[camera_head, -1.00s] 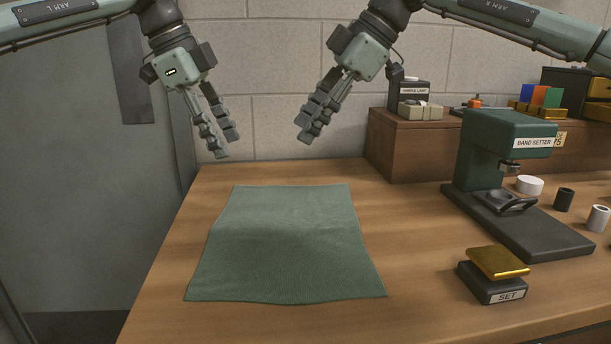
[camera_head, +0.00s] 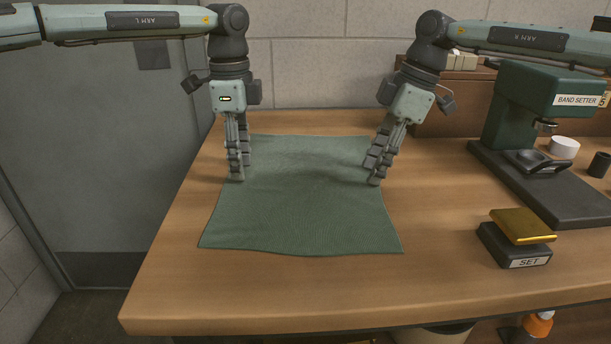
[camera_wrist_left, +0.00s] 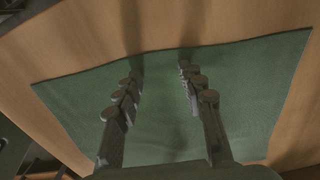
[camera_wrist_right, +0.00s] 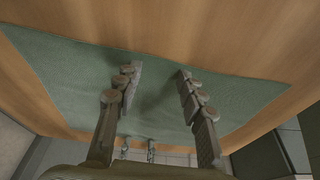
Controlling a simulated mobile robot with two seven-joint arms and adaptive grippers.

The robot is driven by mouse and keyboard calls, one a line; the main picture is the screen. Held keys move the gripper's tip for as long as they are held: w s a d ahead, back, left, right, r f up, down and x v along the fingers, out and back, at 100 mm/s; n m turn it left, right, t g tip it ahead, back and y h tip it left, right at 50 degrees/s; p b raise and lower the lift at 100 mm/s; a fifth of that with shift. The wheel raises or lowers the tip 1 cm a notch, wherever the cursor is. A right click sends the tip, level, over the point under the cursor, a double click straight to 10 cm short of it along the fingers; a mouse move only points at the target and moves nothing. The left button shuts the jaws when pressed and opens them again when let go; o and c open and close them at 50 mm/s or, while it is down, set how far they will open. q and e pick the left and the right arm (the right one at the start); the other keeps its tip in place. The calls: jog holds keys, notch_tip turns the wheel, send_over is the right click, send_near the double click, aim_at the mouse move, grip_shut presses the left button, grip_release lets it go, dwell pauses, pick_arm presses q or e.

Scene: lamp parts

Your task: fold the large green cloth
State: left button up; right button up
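The large green cloth (camera_head: 305,215) lies flat and unfolded on the wooden table, its near edge slightly wavy. It also shows in the left wrist view (camera_wrist_left: 250,85) and the right wrist view (camera_wrist_right: 75,75). My left gripper (camera_head: 238,178) points down at the cloth's left side, fingers apart with nothing between them in its wrist view. My right gripper (camera_head: 374,180) points down at the cloth's right side, its fingers also apart. Both sets of fingertips are at or just above the cloth; I cannot tell whether they touch it.
A green band setter press (camera_head: 530,100) stands on the right of the table. A gold-topped block marked SET (camera_head: 518,240) sits right of the cloth. A white ring (camera_head: 564,147) and a dark cylinder (camera_head: 600,164) lie at the far right. The table front is clear.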

pick_arm(q)
jog(key=shift+f, duration=0.15)
pick_arm(e)
jog(key=shift+f, duration=0.15)
pick_arm(q)
jog(key=shift+f+b, duration=0.2)
jog(key=shift+b, duration=0.15)
pick_arm(e)
jog(key=shift+f, duration=0.25)
pick_arm(q)
jog(key=shift+r, duration=0.15)
pick_arm(e)
jog(key=shift+r, duration=0.2)
pick_arm(q)
jog(key=shift+c, duration=0.9)
pick_arm(e)
jog(key=shift+c, duration=0.9)
pick_arm(q)
jog(key=shift+f, duration=0.25)
grip_shut()
pick_arm(e)
jog(key=shift+s+f, duration=0.1)
jog(key=shift+f, duration=0.1)
grip_shut()
pick_arm(q)
jog(key=shift+r+p, duration=0.15)
jog(key=shift+p, duration=0.15)
pick_arm(e)
jog(key=shift+r, duration=0.15)
